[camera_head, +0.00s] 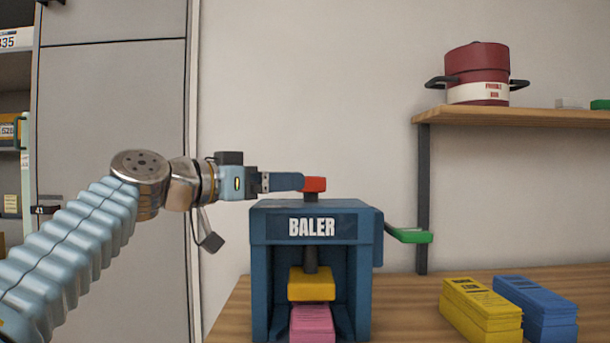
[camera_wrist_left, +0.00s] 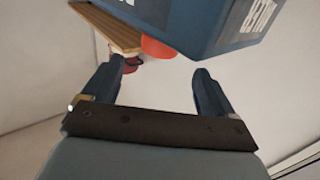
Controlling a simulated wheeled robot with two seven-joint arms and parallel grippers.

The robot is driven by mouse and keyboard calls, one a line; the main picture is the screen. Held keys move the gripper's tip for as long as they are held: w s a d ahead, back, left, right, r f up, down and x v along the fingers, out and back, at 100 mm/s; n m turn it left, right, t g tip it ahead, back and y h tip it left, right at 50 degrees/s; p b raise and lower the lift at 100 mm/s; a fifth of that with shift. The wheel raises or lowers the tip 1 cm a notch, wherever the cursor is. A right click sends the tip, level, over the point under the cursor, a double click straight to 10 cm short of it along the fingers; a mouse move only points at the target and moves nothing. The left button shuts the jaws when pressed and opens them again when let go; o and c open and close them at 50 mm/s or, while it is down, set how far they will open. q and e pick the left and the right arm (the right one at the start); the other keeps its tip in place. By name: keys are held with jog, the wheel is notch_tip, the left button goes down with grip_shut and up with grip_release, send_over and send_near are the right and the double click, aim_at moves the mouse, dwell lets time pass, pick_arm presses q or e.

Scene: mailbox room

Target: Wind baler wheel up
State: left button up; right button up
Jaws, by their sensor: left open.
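The dark blue baler (camera_head: 262,285) stands on the wooden table, its BALER label facing me. A red piece (camera_head: 315,184) tops the screw post above it; I cannot tell whether this is the whole wheel. A yellow press block (camera_head: 311,284) hangs inside on the screw, above a pink stack (camera_head: 312,324). My left gripper (camera_head: 300,182) reaches in level from the left, its fingers at the red piece. In the left wrist view, the left gripper (camera_wrist_left: 157,72) is open, with the red piece (camera_wrist_left: 160,47) just beyond the fingertips, beside the baler (camera_wrist_left: 195,22). Contact is unclear.
A green-ended arm (camera_head: 410,235) sticks out from the baler's right side. Yellow (camera_head: 480,308) and blue (camera_head: 537,305) stacks lie on the table (camera_head: 410,290) at right. A wall shelf (camera_head: 520,117) holds a red pot (camera_head: 478,72). Grey cabinet doors (camera_head: 110,95) stand at left.

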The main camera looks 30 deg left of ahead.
aim_at(311, 189)
pick_arm(q)
jog(key=p+x, duration=0.1)
jog(key=x, duration=0.5)
jog(key=shift+w+r+p, duration=0.1)
jog(key=shift+p, duration=0.3)
jog(key=shift+w+d, duration=0.2)
jog(key=shift+w, duration=0.25)
jog(key=c, duration=1.1)
jog(key=shift+o, duration=0.2)
